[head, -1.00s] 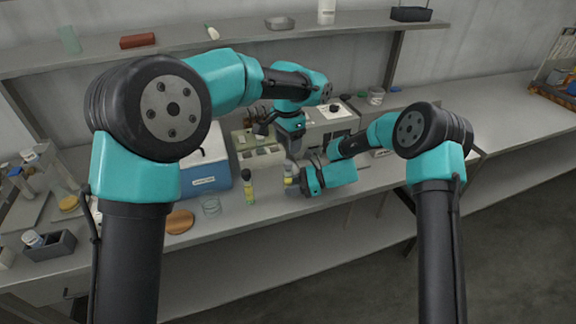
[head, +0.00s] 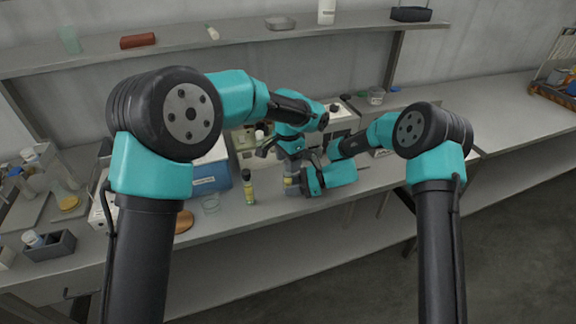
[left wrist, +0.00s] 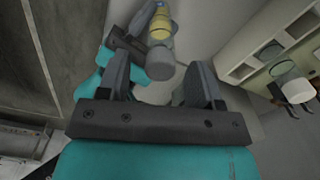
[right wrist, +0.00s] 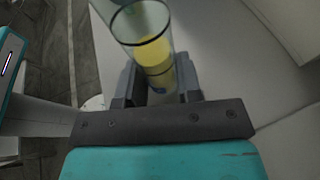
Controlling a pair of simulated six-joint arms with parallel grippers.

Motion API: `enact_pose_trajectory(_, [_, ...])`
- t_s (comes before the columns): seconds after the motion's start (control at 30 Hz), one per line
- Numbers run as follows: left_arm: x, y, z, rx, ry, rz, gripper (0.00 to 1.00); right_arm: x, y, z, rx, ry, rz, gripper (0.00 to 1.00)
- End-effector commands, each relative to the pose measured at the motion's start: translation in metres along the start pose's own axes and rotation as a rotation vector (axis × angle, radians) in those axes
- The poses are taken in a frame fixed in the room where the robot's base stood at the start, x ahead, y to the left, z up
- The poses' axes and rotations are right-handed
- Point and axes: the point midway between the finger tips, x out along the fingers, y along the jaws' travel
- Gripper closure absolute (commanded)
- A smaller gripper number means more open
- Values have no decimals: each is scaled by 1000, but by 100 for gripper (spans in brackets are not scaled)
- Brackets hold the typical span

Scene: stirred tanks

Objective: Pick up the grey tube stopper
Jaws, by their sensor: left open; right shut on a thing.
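My right gripper (right wrist: 160,85) is shut on a clear tube (right wrist: 152,50) with yellow in its lower part. It holds the tube above the bench. In the left wrist view the same tube shows a yellow band (left wrist: 160,25) and a dull grey rounded end (left wrist: 160,62) nearer the camera. This end looks like the grey stopper, but I cannot tell it surely from the tube's own top. My left gripper (left wrist: 152,95) is open and empty, pointing down, with that end just beyond its fingers. In the head view the tube (head: 290,180) is partly hidden by the grippers.
A black-capped bottle with a yellow label (head: 248,187) stands left of the held tube. A glass beaker (head: 211,203), a brown disc (head: 183,222) and a blue-and-white box (head: 209,172) are further left. Bare bench (head: 390,175) lies to the right.

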Motion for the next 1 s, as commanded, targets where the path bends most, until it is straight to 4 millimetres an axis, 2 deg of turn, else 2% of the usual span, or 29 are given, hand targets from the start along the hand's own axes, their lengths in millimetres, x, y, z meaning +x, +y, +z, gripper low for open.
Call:
enact_pose_trajectory(0.1, [6,0,0,0,1,0,40,0,0,0,0,0,0,81])
enact_pose_trajectory(0.53, [6,0,0,0,1,0,40,0,0,0,0,0,0,81])
enact_pose_trajectory(1.0, [6,0,0,0,1,0,84,0,0,0,0,0,0,81])
